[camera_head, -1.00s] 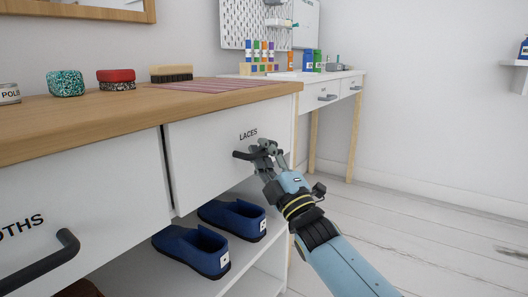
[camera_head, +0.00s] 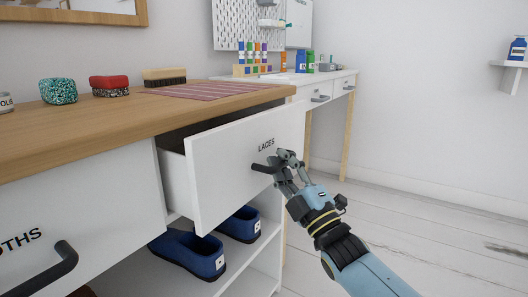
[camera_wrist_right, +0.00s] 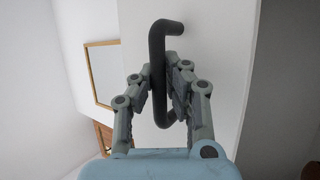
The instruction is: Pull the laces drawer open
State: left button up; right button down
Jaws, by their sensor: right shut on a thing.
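The white laces drawer (camera_head: 225,165), marked "LACES", stands partly out from under the wooden top, with a dark gap above its side wall. Its dark bar handle (camera_head: 261,168) is on the front. My right gripper (camera_head: 284,160) is shut on this handle. In the right wrist view, the handle (camera_wrist_right: 157,45) runs between the two fingers of the right gripper (camera_wrist_right: 165,88). The drawer's inside is mostly hidden behind its front. My left gripper is not in view.
The closed cloths drawer (camera_head: 100,215) with its dark handle (camera_head: 45,270) is at left. Blue shoes (camera_head: 190,252) sit on the shelf below. Tins, a brush (camera_head: 165,76) and a striped mat (camera_head: 205,89) lie on the wooden top (camera_head: 60,135). Open floor (camera_head: 430,225) lies at right.

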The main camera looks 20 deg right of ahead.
pick_arm(q)
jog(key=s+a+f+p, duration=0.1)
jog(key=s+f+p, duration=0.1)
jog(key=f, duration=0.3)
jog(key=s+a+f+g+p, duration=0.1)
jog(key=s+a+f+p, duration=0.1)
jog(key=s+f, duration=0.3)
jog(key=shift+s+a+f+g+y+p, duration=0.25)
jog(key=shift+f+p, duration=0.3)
jog(key=shift+p, duration=0.3)
pick_arm(e)
jog(key=s+d, duration=1.1)
jog(key=s, duration=0.4)
jog(key=shift+d, duration=0.3)
jog(key=c, duration=1.6)
grip_release()
jog(key=v, duration=1.2)
jog(key=shift+f, duration=0.1)
